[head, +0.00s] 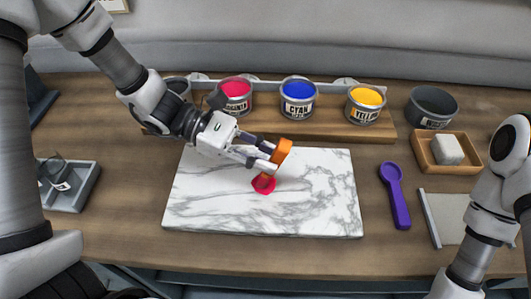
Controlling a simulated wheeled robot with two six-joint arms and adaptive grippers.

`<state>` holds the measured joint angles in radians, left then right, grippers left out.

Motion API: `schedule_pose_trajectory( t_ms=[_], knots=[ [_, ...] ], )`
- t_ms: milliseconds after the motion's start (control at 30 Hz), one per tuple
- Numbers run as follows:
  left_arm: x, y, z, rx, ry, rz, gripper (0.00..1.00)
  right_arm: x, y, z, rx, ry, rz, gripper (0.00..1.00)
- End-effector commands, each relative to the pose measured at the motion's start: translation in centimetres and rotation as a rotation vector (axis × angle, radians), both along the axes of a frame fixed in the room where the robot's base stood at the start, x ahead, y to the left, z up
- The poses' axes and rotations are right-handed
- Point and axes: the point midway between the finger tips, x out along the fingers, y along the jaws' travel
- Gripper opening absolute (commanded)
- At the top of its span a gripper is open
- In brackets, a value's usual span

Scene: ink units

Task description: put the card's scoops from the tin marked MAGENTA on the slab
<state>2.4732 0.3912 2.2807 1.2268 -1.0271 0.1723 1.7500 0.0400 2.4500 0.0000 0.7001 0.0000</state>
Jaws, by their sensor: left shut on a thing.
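The tin marked MAGENTA (236,98) stands on the wooden rack behind the slab, with pink-red ink in it. The white marbled slab (320,205) lies mid-table. My left gripper (270,158) is shut on an orange scoop (283,150) above the slab. A patch of magenta ink (264,184) shows at the scoop's lower end. I cannot tell whether that ink lies on the slab or is still in the scoop. My right arm is at the right edge, its gripper out of view. I cannot make out a readable card.
Tins marked CYAN (298,95) and yellow (365,104) share the rack (330,131). A dark tin (433,107), a wooden tray (470,151) with a pale block, a purple scoop (395,195) and a grey flat piece (446,218) lie right. A grey tray (87,187) sits left.

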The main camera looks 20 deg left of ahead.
Motion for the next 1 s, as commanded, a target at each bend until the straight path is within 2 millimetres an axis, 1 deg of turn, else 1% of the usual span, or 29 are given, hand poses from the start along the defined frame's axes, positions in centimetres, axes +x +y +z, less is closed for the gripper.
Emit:
schedule_pose_trajectory(
  t_ms=[367, 467, 567, 700, 800, 867, 1000],
  knots=[
    [0.0, 0.0, -0.2, 0.003, 0.001, 0.000, 0.00, 0.0, 0.0, 0.0, 0.000, 0.000, 0.000, 0.40],
    [0.0, 0.0, 0.1, 0.003, 0.001, 0.000, 0.00, 0.0, 0.0, 0.2, 0.000, 0.000, 0.000, 0.40],
    [0.0, 0.0, 1.3, 0.003, 0.000, -0.001, 0.00, 0.0, 0.0, 1.3, 0.000, 0.000, 0.000, 0.40],
    [0.0, 0.0, 3.5, 0.002, -0.001, 0.000, 0.00, 0.0, 0.0, 3.3, 0.000, 0.000, 0.000, 0.40],
    [0.0, 0.0, 4.9, 0.001, -0.001, 0.000, 0.00, 0.0, 0.0, 4.4, 0.000, 0.000, 0.000, 0.40],
    [0.0, 0.0, 5.2, 0.001, 0.000, 0.000, 0.00, 0.0, 0.0, 4.7, 0.000, 0.000, 0.000, 0.40],
    [0.0, 0.0, 5.0, 0.001, 0.000, 0.000, 0.00, 0.0, 0.0, 4.4, 0.000, 0.000, 0.000, 0.40]
  ],
)
